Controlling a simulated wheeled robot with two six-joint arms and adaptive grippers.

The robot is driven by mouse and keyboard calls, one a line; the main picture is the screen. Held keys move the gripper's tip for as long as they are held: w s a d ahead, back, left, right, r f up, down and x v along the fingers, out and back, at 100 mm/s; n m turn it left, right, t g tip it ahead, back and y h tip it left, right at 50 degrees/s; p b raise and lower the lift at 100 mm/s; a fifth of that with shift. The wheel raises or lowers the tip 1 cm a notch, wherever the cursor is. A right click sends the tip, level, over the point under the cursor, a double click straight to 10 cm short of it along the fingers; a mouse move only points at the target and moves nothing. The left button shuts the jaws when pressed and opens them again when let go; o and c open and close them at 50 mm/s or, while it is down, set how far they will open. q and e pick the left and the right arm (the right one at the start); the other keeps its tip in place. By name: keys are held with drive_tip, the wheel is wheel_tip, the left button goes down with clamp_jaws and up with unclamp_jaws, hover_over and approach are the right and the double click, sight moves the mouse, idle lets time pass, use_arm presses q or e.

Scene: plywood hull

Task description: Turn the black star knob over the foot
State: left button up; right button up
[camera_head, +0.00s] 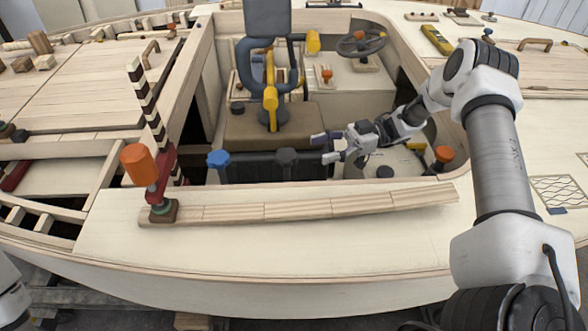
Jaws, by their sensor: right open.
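My right gripper (324,147) reaches into the cockpit from the right. Its fingers are apart and empty, pointing left, a short way right of the black star knob. I cannot tell its exact height over the box. Only a white piece of my left arm shows at the lower left edge; its gripper is out of view.
An orange-topped lever (140,165) stands on the left foredeck beside a striped post (146,105). A wooden rail (310,208) runs along the near deck. A yellow lever (270,90) and a steering wheel (361,43) stand behind.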

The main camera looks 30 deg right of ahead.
sight(297, 155)
drive_tip(key=a, duration=0.5)
drive_tip(key=w+a, duration=0.1)
drive_tip(key=a, duration=0.1)
drive_tip(key=shift+a, duration=0.3)
drive_tip(key=shift+d, duration=0.1)
clamp_jaws()
drive_tip(key=shift+d, duration=0.15)
